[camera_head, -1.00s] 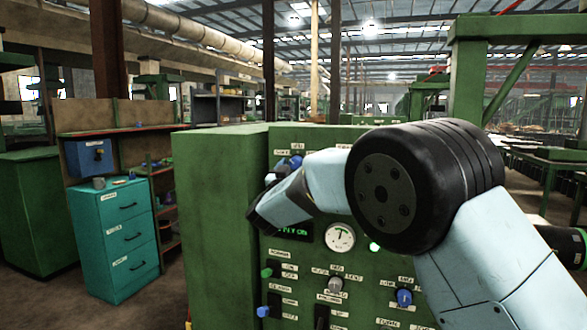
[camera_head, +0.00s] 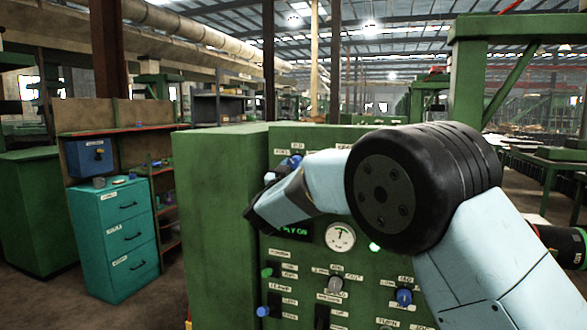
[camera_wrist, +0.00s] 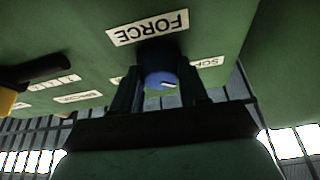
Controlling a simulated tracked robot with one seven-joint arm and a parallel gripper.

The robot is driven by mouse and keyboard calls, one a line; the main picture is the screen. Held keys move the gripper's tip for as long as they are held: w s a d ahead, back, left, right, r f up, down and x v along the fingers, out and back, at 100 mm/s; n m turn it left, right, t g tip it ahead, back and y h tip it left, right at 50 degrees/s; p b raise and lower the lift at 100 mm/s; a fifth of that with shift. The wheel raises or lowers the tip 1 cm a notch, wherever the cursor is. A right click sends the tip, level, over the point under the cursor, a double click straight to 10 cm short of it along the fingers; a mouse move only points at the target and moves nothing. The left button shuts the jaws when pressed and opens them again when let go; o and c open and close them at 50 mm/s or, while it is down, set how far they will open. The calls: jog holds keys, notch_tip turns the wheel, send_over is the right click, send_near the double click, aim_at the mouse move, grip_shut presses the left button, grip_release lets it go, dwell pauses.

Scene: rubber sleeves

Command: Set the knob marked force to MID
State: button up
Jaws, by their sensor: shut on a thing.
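The force knob (camera_wrist: 158,76) is blue, with a small white mark near its lower edge in the wrist view. A white label reading FORCE (camera_wrist: 148,27) sits upside down just above it there. My gripper (camera_wrist: 162,90) is shut on the knob, one dark finger on each side. In the head view a blue knob (camera_head: 296,161) shows near the top of the green panel (camera_head: 221,220), beside my wrist. My fingers are mostly hidden there. The setting labels around the knob are too blurred or hidden to read.
Lower on the panel are a round gauge (camera_head: 340,236), a grey knob (camera_head: 335,284), another blue knob (camera_head: 403,297) and several switches. In the wrist view a dark handle-like part (camera_wrist: 38,72) juts out at left. A teal drawer cabinet (camera_head: 117,240) stands left of the panel.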

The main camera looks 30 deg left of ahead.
jog(key=m+h, duration=0.2)
jog(key=m, duration=0.1)
jog(key=m+h, duration=0.1)
jog(key=m, duration=0.3)
jog(key=shift+a+h, duration=0.1)
jog(key=shift+h, duration=0.3)
jog(key=shift+a+m+g+h, duration=0.1)
jog(key=shift+m+g+h, duration=0.35)
jog(key=shift+m, duration=0.95)
jog(key=shift+m+g+h, duration=0.15)
jog(key=shift+m+h, duration=0.5)
jog(key=shift+m, duration=0.75)
jog(key=shift+f, duration=0.1)
jog(key=o, duration=1)
jog(key=v, duration=1.3)
jog(key=shift+s, duration=0.4)
